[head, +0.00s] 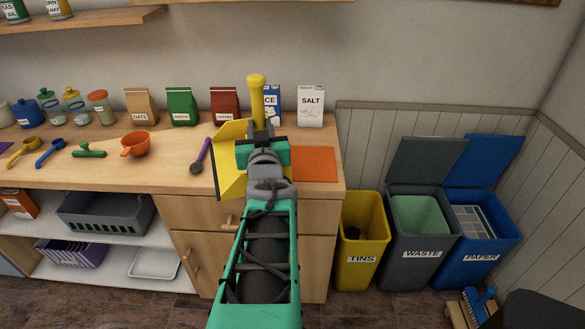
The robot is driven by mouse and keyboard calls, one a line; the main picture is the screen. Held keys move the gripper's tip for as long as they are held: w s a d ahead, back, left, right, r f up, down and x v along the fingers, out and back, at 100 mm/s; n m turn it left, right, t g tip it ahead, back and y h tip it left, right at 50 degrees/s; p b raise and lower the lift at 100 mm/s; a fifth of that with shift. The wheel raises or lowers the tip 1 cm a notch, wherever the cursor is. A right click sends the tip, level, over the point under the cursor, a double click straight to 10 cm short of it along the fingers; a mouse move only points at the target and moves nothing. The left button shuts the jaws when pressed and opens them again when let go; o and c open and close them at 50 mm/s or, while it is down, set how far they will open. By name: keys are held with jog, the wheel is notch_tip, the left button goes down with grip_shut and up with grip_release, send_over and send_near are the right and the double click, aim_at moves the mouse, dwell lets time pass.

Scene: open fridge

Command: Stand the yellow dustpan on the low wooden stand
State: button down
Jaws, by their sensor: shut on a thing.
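The yellow dustpan (229,162) is in my gripper (262,138), in front of the counter's right part. Its handle (256,90) points up and its pan hangs to the left of the gripper. My gripper is shut on the dustpan; the fingers hide part of it. A low wooden stand (457,314) shows on the floor at the bottom right, cut off by the picture edge. A blue brush (482,304) is at the stand; I cannot tell exactly how it rests.
The tins bin (362,250), waste bin (420,255) and paper bin (485,245) stand right of the counter, behind the stand. Dark floor shows in front.

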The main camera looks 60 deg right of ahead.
jog(key=s+d+r+m+g+h, duration=0.2)
jog(key=s+d+g, duration=0.1)
jog(key=s, duration=0.4)
jog(key=s+d+r+m+g+h, duration=0.1)
jog(key=s+d+m+g, duration=0.15)
jog(key=s, duration=0.45)
jog(key=w+d+f, duration=0.9)
jog(key=d+f, duration=0.2)
jog(key=f, duration=0.1)
jog(key=shift+f, duration=0.35)
jog(key=shift+n+b, duration=0.25)
jog(key=shift+b, duration=0.05)
jog(key=shift+f, duration=0.2)
jog(key=c, duration=1.1)
grip_release()
jog(key=shift+a, duration=0.1)
